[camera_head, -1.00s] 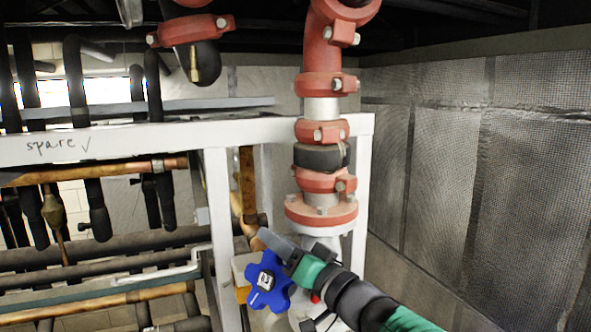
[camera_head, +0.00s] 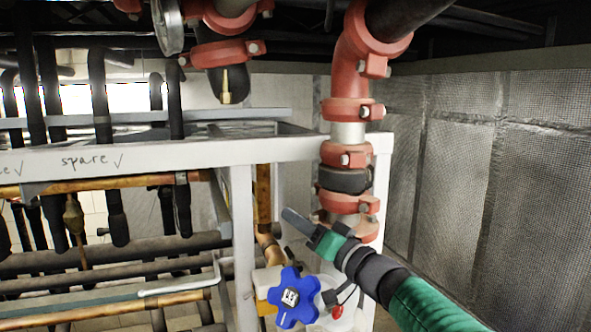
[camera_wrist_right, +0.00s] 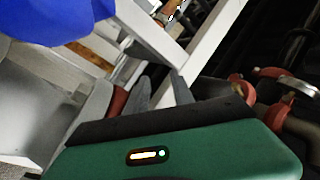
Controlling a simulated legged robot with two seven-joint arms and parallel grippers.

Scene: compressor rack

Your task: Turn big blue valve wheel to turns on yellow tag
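The big blue valve wheel (camera_head: 292,297) has several lobes and a pale marked hub, and sits low in the head view. In the wrist view its blue edge (camera_wrist_right: 60,18) fills the upper left corner. A yellow-orange piece (camera_head: 266,307) shows behind the wheel's left side; I cannot tell whether it is the tag, and no writing on it is legible. My right gripper (camera_head: 288,215) is above the wheel, apart from it, in front of the red pipe. In the wrist view its two grey fingers (camera_wrist_right: 160,78) stand apart with nothing between them. My left gripper is out of view.
A red and black pipe (camera_head: 345,180) rises behind my right gripper. A white frame (camera_head: 130,160) marked "spare" crosses the left, with black and copper pipes behind. A red knob (camera_head: 337,312) is right of the wheel. A grey wall (camera_head: 500,170) closes the right side.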

